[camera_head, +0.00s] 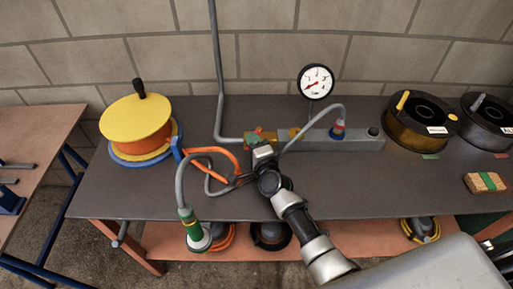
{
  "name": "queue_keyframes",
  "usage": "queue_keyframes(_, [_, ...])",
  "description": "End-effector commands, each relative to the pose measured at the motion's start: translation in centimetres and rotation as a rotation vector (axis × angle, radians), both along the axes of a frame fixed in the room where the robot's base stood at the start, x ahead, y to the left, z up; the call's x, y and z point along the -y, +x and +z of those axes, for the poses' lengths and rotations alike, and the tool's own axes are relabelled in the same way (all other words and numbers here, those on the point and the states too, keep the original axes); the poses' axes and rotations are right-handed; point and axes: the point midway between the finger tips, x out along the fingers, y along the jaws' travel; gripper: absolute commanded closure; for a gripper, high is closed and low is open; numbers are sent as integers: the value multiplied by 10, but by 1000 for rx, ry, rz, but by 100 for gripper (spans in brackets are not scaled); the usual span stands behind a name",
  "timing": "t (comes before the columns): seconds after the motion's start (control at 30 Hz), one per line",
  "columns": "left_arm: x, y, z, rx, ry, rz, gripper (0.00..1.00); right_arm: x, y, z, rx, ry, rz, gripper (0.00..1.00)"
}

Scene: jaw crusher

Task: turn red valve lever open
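My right arm comes in from the lower right, and my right gripper (262,149) is over the middle of the dark workbench (340,193). The gripper is at the left end of a grey manifold block (350,139), where small green, red and orange parts (262,136) show just behind it. The red valve lever cannot be told apart clearly there, as the gripper partly hides this spot. The fingers are too small and covered to show whether they are open, shut or touching anything. My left gripper is not in view.
A pressure gauge (316,82) stands above the block. Grey and orange hoses (212,154) loop beside the gripper. A yellow-orange reel (137,124) stands left, black reels (417,121) right. A green-banded brick (486,182) lies near the right edge. The front right bench is mostly clear.

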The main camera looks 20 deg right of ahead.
Motion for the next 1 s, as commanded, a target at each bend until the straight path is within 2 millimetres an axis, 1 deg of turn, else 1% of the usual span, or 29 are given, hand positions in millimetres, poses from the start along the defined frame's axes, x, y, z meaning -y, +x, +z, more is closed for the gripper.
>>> queue_keyframes(0.17, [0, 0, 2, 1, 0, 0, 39, 3, -26, -1, -3, 1, -1, 80])
queue_keyframes(0.4, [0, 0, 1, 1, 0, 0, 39, 9, -74, -2, -3, 0, -1, 80])
queue_keyframes(0.5, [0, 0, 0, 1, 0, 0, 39, 10, -89, -2, -3, -1, -1, 80])
queue_keyframes(0.6, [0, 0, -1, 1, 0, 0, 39, 12, -99, -1, -2, -1, -1, 80])
queue_keyframes(0.7, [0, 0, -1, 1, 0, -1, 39, 12, -103, -1, 0, -1, -1, 80])
queue_keyframes(0.97, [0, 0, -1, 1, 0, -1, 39, 12, -104, 0, 0, 0, -1, 80])
queue_keyframes(1.0, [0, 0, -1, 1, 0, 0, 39, 12, -104, 0, -1, -1, -1, 86])
